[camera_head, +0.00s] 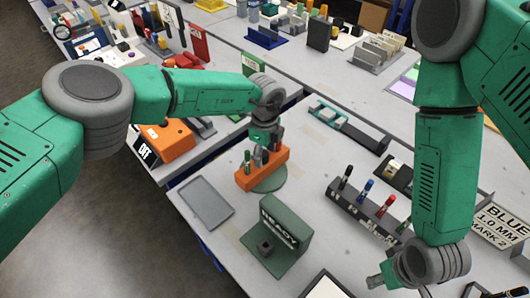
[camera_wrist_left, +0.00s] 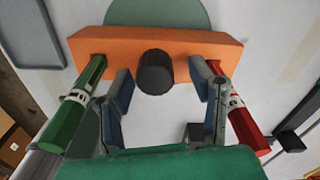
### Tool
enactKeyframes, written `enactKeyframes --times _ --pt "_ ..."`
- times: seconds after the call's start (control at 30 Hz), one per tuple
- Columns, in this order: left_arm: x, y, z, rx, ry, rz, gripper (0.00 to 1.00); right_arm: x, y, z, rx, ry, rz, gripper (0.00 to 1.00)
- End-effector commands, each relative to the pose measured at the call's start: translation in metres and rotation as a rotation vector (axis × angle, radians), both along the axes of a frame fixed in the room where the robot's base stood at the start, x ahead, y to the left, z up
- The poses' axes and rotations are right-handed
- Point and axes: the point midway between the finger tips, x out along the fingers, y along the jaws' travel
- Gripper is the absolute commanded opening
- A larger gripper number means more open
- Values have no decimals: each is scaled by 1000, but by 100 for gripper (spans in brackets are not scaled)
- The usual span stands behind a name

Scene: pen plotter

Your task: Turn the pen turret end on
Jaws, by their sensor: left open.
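The pen turret is an orange bar (camera_head: 245,180) on a round green base (camera_head: 270,181). In the left wrist view the orange bar (camera_wrist_left: 220,45) has a dark round knob (camera_wrist_left: 154,72) at its middle. A green pen (camera_wrist_left: 75,105) sits at its left end and a red pen (camera_wrist_left: 240,110) at its right end. My left gripper (camera_head: 262,156) is over the turret; its open fingers (camera_wrist_left: 160,80) stand on either side of the knob, with gaps showing. My right gripper (camera_head: 377,282) is low at the right, apart from the turret; its finger opening is unclear.
A dark green stand marked READY (camera_head: 290,226) is in front of the turret. A grey tray (camera_head: 206,203) lies to its left. A pen rack (camera_head: 360,210) with several pens stands at right. An orange box (camera_head: 170,140) with an OFF sign is behind left.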

Motion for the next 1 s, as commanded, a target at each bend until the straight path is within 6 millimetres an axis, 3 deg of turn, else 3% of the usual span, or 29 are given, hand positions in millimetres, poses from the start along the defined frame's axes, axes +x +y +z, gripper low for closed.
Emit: enactKeyframes --times 0.6,1.0 --pt "3 -3 106 1 -1 0 49 0 0 0 1 0 1 40" --pt "3 -3 116 1 1 0 49 1 0 0 1 3 1 40"
